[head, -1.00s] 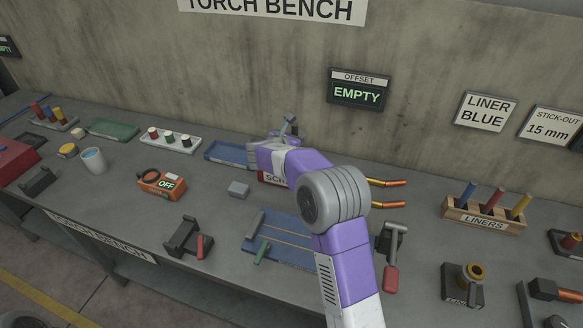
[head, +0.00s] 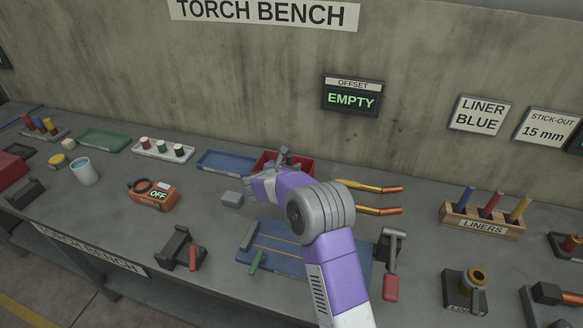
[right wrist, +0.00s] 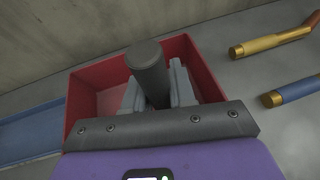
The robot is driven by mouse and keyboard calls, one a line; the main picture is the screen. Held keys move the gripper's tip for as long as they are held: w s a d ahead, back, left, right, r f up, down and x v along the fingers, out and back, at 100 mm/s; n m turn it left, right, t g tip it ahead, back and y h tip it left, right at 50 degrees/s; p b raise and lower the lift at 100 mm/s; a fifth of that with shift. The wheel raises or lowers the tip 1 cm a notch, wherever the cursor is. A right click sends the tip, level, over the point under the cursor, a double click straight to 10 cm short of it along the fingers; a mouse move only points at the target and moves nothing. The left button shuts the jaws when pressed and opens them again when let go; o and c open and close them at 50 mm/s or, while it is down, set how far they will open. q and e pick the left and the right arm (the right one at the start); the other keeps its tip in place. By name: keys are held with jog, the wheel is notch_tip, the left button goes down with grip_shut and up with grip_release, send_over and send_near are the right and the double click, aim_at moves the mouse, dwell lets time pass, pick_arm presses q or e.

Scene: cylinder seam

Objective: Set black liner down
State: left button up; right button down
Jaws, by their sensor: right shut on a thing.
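The black liner (right wrist: 148,62) is a dark cylinder standing up between the two grey fingers in the right wrist view. My right gripper (right wrist: 155,92) is shut on it, above or inside the open red bin (right wrist: 88,85); I cannot tell how far the liner's lower end is from the bin floor. In the head view, the right gripper (head: 284,158) is at the red bin (head: 303,168) behind the blue mat, and my purple wrist covers the bin's front. My left gripper is not in view.
A blue tray (head: 227,162) stands left of the bin. Two torch necks (head: 372,187) lie to its right. A small grey block (head: 232,199) and the blue mat (head: 290,262) are nearer. The wooden liner rack (head: 483,220) stands farther right.

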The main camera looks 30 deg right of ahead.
jog(key=c, duration=0.9)
grip_release()
jog(key=shift+f, duration=0.1)
jog(key=shift+c, duration=0.2)
jog(key=shift+a+r, duration=0.1)
jog(key=shift+r, duration=0.2)
jog(key=p+v, duration=0.1)
jog(key=v, duration=1)
jog(key=shift+s+a, duration=0.25)
jog(key=shift+a, duration=0.05)
jog(key=shift+r, duration=0.1)
